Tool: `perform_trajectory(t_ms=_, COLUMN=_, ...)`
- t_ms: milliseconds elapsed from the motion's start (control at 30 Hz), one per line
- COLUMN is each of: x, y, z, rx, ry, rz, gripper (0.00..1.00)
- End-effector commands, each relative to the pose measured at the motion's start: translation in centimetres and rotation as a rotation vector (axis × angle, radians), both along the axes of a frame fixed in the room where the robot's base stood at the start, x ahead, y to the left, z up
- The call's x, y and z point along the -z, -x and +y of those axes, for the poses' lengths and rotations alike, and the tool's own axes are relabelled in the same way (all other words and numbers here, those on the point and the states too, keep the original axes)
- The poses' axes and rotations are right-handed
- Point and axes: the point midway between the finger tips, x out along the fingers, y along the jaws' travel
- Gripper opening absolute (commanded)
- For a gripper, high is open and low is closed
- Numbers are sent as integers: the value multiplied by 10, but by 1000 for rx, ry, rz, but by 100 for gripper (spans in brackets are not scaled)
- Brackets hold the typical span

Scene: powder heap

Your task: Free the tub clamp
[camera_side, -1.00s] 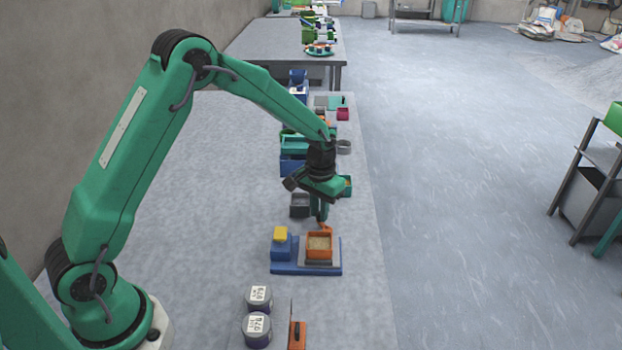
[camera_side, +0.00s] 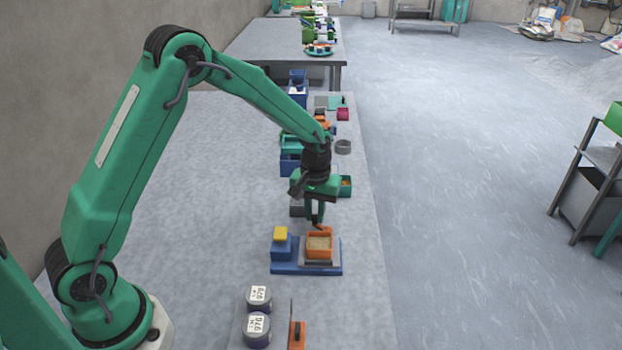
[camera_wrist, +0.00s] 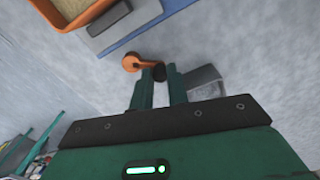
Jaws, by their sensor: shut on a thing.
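An orange tub (camera_side: 319,247) of pale powder sits on a blue base (camera_side: 305,270) with a yellow-topped blue block (camera_side: 281,240) at its left. In the wrist view the tub (camera_wrist: 62,21) is at upper left, beside a grey plate (camera_wrist: 128,20). The clamp's orange lever (camera_wrist: 145,66) lies just off the plate's end, its round end toward the plate. My gripper (camera_side: 317,224) is at the tub's far side. In the wrist view its fingers (camera_wrist: 158,80) are shut on the dark knob at the lever's free end. In the side view the fingers partly hide the lever.
The table left of the blue base is clear.

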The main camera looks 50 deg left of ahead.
Motion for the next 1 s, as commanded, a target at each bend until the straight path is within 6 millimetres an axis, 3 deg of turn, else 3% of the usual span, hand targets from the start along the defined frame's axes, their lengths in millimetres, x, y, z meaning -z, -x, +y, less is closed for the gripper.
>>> perform_trajectory(t_ms=533, x=-1, y=11, z=-6, rx=-341, ry=1, rz=-4, gripper=2)
perform_trajectory(t_ms=1000, x=-1, y=12, z=-6, rx=-385, ry=1, rz=-4, gripper=2)
